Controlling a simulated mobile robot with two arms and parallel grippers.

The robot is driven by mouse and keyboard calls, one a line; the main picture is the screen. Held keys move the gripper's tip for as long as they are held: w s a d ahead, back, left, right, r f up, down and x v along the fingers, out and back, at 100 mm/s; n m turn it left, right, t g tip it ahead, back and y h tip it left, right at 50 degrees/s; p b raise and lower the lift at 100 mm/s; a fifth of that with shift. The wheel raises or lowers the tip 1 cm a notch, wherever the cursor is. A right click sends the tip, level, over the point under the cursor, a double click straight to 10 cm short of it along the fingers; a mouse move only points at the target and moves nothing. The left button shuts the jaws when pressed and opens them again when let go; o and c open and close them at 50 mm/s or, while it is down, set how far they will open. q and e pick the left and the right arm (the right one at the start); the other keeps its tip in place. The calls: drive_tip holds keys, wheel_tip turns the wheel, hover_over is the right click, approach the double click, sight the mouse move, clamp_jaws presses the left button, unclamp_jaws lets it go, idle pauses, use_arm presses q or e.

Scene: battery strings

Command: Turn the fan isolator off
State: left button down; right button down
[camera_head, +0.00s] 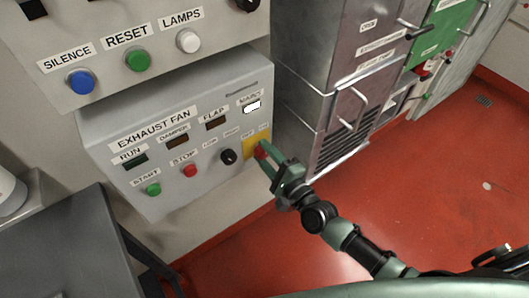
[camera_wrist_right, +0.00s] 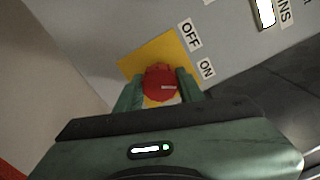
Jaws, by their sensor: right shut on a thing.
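The fan isolator is a red rotary knob (camera_wrist_right: 160,82) on a yellow plate (camera_wrist_right: 131,66), at the lower right of the grey exhaust fan box (camera_head: 170,95). OFF and ON labels stand beside the plate in the right wrist view. The knob's pale pointer mark lies roughly level, pointing right toward the ON label's side. My right gripper (camera_head: 265,158) has its green fingers on both sides of the knob and is shut on it; it also shows in the right wrist view (camera_wrist_right: 158,92). My left gripper is not in view.
The box also carries a black selector (camera_head: 228,156), a red stop button (camera_head: 190,171) and a green start button (camera_head: 153,189). An upper panel with buttons hangs above it. Metal cabinets (camera_head: 345,100) stand to the right. A dark grey surface (camera_head: 65,250) lies at lower left. Red floor is open at right.

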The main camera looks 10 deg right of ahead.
drive_tip(key=n, duration=0.4)
drive_tip(key=shift+n+p, duration=0.3)
drive_tip(key=shift+p, duration=0.1)
drive_tip(key=n+p, duration=0.1)
drive_tip(key=n, duration=0.2)
drive_tip(key=shift+n, duration=0.3)
drive_tip(key=n, duration=0.3)
drive_tip(key=shift+n+p, duration=0.3)
drive_tip(key=shift+p, duration=0.05)
drive_tip(key=shift+f+n+p, duration=0.1)
drive_tip(key=shift+n+p, duration=0.2)
drive_tip(key=shift+n, duration=1.4)
drive_tip(key=c, duration=0.9)
unclamp_jaws()
